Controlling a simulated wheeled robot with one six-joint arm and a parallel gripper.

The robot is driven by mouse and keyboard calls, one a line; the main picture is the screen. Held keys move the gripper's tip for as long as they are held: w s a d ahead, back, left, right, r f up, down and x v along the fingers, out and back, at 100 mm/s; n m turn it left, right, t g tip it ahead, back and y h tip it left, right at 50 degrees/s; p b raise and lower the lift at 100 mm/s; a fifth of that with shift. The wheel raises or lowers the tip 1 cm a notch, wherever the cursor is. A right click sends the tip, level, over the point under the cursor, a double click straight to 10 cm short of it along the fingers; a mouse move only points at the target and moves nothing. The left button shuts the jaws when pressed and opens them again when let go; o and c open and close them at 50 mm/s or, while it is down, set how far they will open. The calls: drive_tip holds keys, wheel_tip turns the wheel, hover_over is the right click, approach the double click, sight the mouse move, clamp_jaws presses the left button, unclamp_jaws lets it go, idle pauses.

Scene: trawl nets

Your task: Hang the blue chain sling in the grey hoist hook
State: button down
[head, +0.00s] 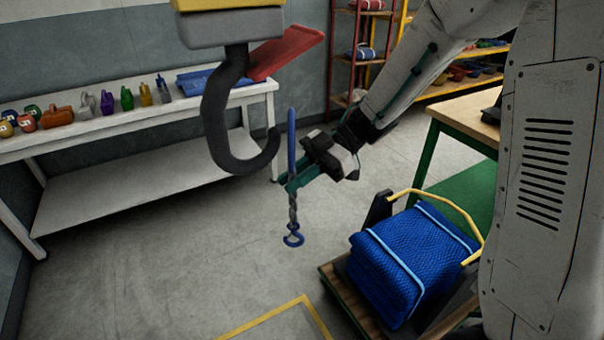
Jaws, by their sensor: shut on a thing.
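The grey hoist hook (217,125) hangs from a grey and yellow block at the upper middle of the head view, its opening facing right. A red latch-like bar (287,52) sticks out to the right from near its top. My gripper (296,181) is shut on the blue chain sling (291,142), just right of the hook's tip. The sling hangs upright, with a long blue link above the jaws and a short chain with a small blue hook below. The sling appears apart from the hook; the depth between them is hard to tell.
A white bench (120,125) with several small coloured items and a blue tray (208,80) stands behind the hook. A cart (338,285) with folded blue netting (410,258) stands at lower right. A wooden-topped table (462,115) is at right. The middle floor is clear.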

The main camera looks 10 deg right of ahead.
drive_tip(key=f+x, duration=0.2)
drive_tip(key=x, duration=0.7)
drive_tip(key=shift+w+d, duration=0.25)
drive_tip(key=shift+w, duration=0.05)
idle(1.0)
drive_tip(key=shift+f, duration=0.15)
idle(0.5)
drive_tip(key=c, duration=1.3)
unclamp_jaws()
drive_tip(key=shift+d, duration=0.1)
